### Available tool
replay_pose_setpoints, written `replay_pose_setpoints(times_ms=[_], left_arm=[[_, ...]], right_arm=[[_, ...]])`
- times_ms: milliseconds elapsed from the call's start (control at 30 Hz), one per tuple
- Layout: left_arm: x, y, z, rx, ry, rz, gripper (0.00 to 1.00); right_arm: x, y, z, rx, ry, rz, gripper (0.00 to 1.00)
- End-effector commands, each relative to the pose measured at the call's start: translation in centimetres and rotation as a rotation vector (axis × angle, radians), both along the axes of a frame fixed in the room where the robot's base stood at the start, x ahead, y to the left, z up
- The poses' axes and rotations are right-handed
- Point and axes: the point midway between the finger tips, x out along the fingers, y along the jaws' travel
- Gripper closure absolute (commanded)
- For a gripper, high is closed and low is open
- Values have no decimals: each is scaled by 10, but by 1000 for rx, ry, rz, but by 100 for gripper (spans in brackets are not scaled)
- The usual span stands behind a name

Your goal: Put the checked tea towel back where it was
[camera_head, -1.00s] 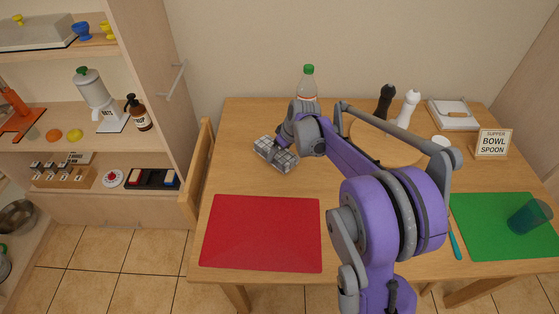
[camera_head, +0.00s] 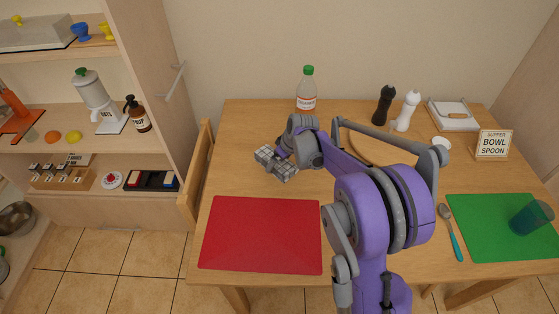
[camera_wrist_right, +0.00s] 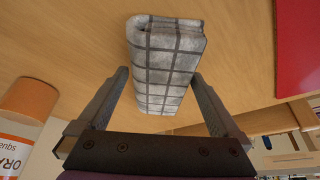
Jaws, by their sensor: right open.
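The checked tea towel (camera_head: 284,172) is a grey-and-white folded bundle with dark lines, on the wooden table (camera_head: 240,120) behind the red mat. In the right wrist view the towel (camera_wrist_right: 165,60) lies between the two fingers, with a gap visible on each side. My right gripper (camera_wrist_right: 160,80) is open around it. In the head view the right gripper (camera_head: 279,160) is at the towel, partly hidden by its own wrist. My left gripper is not in view.
The red mat (camera_head: 262,235) is bare. A bottle (camera_head: 307,92) stands behind my right wrist. Pepper and salt mills (camera_head: 383,104), a sign (camera_head: 493,145), a green mat (camera_head: 490,240) with a blue cup (camera_head: 531,217), and a spoon (camera_head: 452,235) are at right. A chair (camera_head: 196,175) borders the left.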

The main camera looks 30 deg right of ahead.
Motion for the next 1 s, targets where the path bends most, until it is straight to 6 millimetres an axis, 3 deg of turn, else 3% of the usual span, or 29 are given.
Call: replay_pose_setpoints(times_ms=[167, 600, 900, 1000], left_arm=[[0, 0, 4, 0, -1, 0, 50], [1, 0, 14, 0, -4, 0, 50], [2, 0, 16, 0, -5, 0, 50], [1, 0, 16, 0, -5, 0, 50]], right_arm=[[-5, -1, 14, 0, 0, -1, 0], [-38, -9, 96, 0, -1, -1, 0], [-46, -10, 114, 0, 0, 0, 0], [-52, 0, 116, 0, 2, -5, 0]])
